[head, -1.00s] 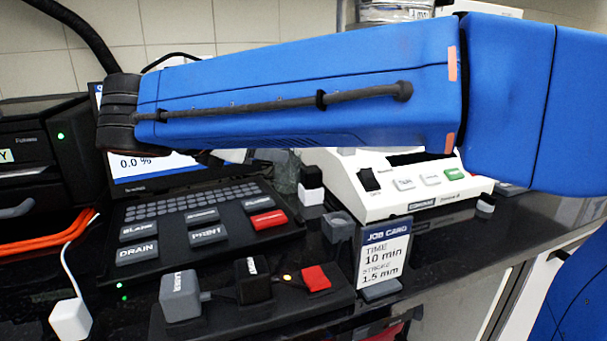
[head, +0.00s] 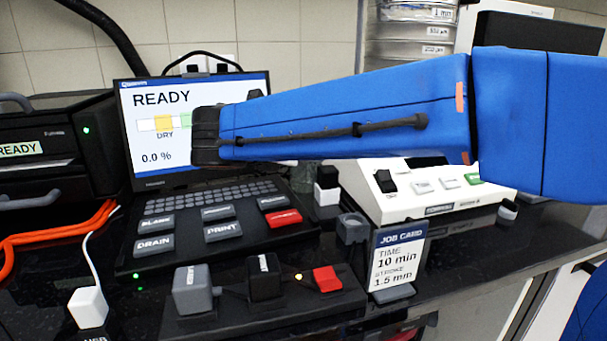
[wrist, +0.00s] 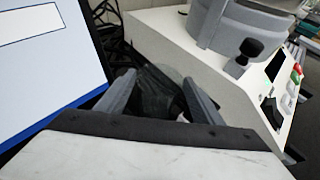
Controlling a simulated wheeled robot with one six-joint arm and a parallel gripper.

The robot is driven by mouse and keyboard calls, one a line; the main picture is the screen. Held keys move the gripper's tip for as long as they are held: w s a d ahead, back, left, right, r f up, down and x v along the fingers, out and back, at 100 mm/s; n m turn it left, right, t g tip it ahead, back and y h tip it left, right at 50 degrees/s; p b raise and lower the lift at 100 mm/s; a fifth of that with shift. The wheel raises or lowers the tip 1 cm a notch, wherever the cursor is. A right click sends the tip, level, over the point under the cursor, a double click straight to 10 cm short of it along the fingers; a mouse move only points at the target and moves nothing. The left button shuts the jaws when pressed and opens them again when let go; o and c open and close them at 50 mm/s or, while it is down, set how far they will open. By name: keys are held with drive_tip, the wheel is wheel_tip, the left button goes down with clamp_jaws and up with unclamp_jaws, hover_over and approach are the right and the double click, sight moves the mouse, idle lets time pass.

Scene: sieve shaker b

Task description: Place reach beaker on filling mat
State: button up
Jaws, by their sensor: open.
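My gripper (wrist: 159,80) is open in the wrist view, its two grey fingers apart. Between and just beyond the fingertips is a dark area with a faint clear, rounded outline. It may be the glass beaker, but I cannot tell for sure. I cannot make out the filling mat in either view.
The laptop screen (head: 160,97) reads READY and also shows close at left in the wrist view (wrist: 55,95). The white shaker base (head: 430,207) stands right, with a job card (head: 398,256) before it. Switch blocks (head: 192,290) and a black oven (head: 50,150) line the counter.

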drive_tip(key=shift+x, duration=3.15)
drive_tip(key=shift+s, duration=0.1)
drive_tip(key=c, duration=1)
